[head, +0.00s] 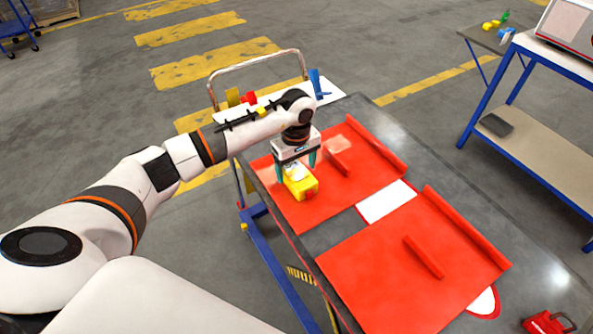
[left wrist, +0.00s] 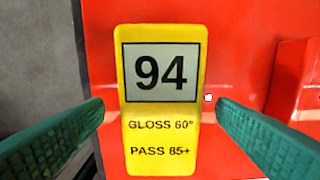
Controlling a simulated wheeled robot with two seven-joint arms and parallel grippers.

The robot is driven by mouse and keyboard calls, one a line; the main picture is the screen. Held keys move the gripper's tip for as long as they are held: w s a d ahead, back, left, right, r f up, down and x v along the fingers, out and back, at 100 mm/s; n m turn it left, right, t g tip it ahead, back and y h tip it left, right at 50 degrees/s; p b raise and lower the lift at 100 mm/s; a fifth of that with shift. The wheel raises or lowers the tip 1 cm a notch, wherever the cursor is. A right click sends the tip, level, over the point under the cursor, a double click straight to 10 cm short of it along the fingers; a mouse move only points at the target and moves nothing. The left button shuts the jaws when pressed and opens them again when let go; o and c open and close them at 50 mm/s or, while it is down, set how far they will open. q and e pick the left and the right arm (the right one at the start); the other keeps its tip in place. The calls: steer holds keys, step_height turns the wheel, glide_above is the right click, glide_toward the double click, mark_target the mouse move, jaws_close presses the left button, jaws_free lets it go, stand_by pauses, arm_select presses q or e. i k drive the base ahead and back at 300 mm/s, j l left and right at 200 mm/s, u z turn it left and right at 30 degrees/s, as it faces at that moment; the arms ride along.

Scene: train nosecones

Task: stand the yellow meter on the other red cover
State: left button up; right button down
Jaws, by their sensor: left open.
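The yellow meter (head: 300,182) stands on the far red cover (head: 365,152), near its left edge. In the left wrist view the meter (left wrist: 160,120) shows a grey display reading 94, with gloss text below. My left gripper (head: 297,170) is directly over the meter. Its green fingers are apart, one on each side of the meter, with gaps between them and it in the left wrist view (left wrist: 160,125). The other red cover (head: 370,270) lies nearer on the same table, with a bare top around its raised rib. My right gripper is not in view.
Both covers have raised ribs and a raised right edge. A white patch (head: 386,202) lies between them on the dark table (head: 335,237). A red case (head: 548,323) sits at the near right corner. A blue-framed bench (head: 530,90) stands at right.

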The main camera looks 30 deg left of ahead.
mark_target(389, 301)
steer(key=k+l, duration=0.15)
steer(key=l, duration=0.2)
steer(key=k+l+z, duration=0.15)
steer(key=l, duration=0.2)
steer(key=k+l, duration=0.15)
steer(key=l, duration=0.2)
steer(key=k+l+z, duration=0.1)
steer(key=l, duration=0.3)
